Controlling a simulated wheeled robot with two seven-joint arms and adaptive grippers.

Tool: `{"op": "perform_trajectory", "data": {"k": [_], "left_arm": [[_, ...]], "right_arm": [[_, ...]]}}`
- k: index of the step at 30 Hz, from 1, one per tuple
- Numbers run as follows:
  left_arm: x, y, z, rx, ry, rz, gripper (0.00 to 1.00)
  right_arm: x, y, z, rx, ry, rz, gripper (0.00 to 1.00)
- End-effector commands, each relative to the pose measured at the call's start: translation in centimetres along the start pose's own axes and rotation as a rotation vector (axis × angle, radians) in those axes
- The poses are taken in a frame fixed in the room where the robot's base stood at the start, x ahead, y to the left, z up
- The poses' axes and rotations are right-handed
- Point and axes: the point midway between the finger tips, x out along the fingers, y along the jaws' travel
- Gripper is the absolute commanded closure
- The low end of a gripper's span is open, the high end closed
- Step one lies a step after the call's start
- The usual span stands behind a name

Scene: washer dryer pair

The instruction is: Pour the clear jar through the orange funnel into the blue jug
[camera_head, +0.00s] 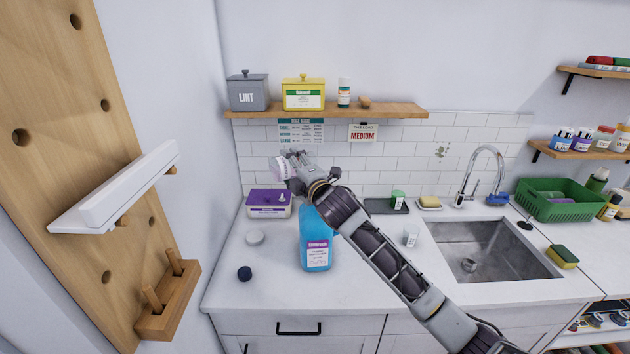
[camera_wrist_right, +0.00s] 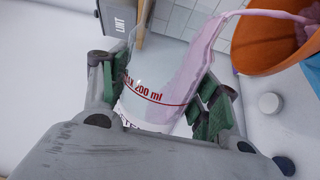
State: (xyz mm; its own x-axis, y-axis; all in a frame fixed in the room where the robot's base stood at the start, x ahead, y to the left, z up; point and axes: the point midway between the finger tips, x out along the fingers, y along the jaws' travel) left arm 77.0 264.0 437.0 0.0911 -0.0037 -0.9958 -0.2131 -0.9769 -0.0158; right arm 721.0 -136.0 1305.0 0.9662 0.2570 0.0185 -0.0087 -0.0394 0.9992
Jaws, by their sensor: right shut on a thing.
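My right gripper (camera_head: 290,168) is shut on the clear jar (camera_head: 278,169), above the blue jug (camera_head: 316,240). In the right wrist view, the gripper (camera_wrist_right: 166,92) has its green pads on both sides of the jar (camera_wrist_right: 150,105), which has a red "200 ml" line. The jar is tilted, and pinkish-lilac liquid runs from it in a stream into the orange funnel (camera_wrist_right: 262,45). The funnel is hidden behind my arm in the head view. The blue jug stands upright on the counter, its top covered by my arm. My left gripper is not in view.
A purple-and-white box (camera_head: 268,204) stands behind the jug. A white lid (camera_head: 255,237) and a dark blue cap (camera_head: 244,273) lie left of it. A small cup (camera_head: 410,237) and the sink (camera_head: 490,250) are to the right. A wooden shelf (camera_head: 325,110) runs above.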

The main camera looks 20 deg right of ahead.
Motion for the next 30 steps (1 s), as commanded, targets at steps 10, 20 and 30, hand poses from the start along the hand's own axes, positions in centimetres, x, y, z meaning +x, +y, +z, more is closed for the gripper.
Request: {"op": "perform_trajectory", "data": {"k": [10, 20, 30], "left_arm": [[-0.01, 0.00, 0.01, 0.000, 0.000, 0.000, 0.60], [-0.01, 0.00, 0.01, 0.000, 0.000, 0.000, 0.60], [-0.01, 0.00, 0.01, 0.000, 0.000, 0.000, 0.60]], "right_arm": [[0.00, 0.20, -0.06, 0.020, 0.000, 0.001, 0.65], [0.00, 0.34, -0.02, 0.041, -0.001, 0.001, 0.65], [0.01, 0.49, 0.04, 0.064, -0.001, 0.001, 0.65]]}}
